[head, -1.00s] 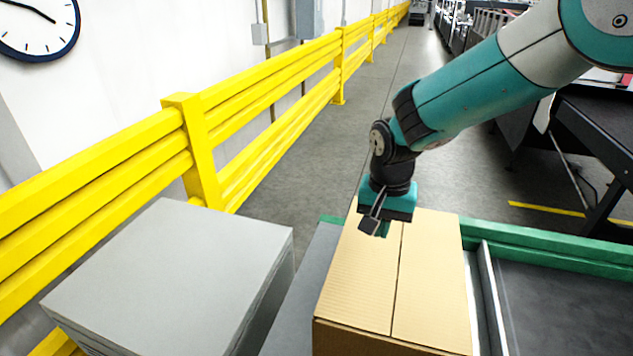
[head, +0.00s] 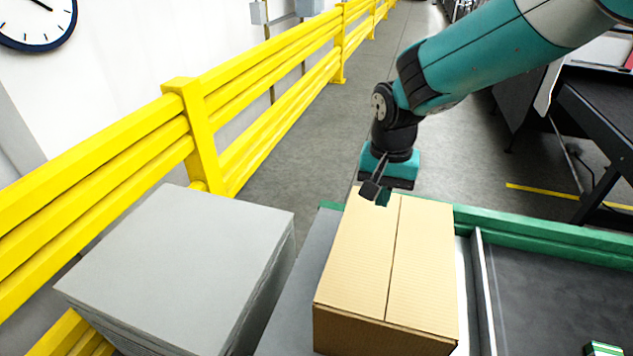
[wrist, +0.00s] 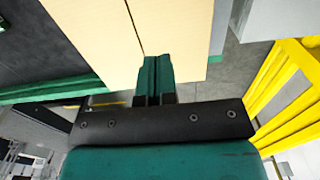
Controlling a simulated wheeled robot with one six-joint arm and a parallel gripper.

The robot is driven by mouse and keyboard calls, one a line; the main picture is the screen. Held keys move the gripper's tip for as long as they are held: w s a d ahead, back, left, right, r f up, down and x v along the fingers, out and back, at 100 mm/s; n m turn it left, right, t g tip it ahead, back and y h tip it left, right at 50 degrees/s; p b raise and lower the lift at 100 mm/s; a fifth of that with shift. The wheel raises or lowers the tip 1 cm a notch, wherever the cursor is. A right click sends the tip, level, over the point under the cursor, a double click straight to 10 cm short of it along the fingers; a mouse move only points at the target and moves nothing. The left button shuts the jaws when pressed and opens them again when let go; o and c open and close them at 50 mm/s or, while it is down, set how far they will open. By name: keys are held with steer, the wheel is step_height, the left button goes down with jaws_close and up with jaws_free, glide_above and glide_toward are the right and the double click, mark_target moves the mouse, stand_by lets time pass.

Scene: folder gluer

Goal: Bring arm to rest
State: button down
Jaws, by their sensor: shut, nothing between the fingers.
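My teal and black arm reaches in from the upper right in the head view. My gripper (head: 381,196) hangs at the far end of a closed tan cardboard box (head: 385,265), in front of the box's far edge as seen here. In the wrist view my gripper's two teal fingers (wrist: 157,78) are together with nothing between them. The box top (wrist: 105,35) with its centre seam fills the upper middle of that view. I cannot tell whether the fingertips touch the box.
A grey stack of flat sheets (head: 185,265) stands left of the box. A yellow guard rail (head: 205,140) runs along the left wall. A green-edged conveyor (head: 545,233) lies right of the box, and a dark machine table (head: 603,115) stands beyond. Grey floor behind is clear.

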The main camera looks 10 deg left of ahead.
steer(key=s+d+n+y+b, duration=0.1)
steer(key=s+d+n+b, duration=0.1)
steer(key=s, duration=0.6)
steer(key=s+d+r+n+y+b, duration=0.1)
steer(key=s+d+n+b, duration=0.2)
steer(key=s+b, duration=0.3)
steer(key=s+d+n+y+b, duration=0.2)
steer(key=s+d+n+b, duration=0.1)
steer(key=s, duration=0.6)
steer(key=shift+s+r+n+b, duration=0.15)
steer(key=shift+s+n+b, duration=0.15)
steer(key=shift+n+b, duration=0.15)
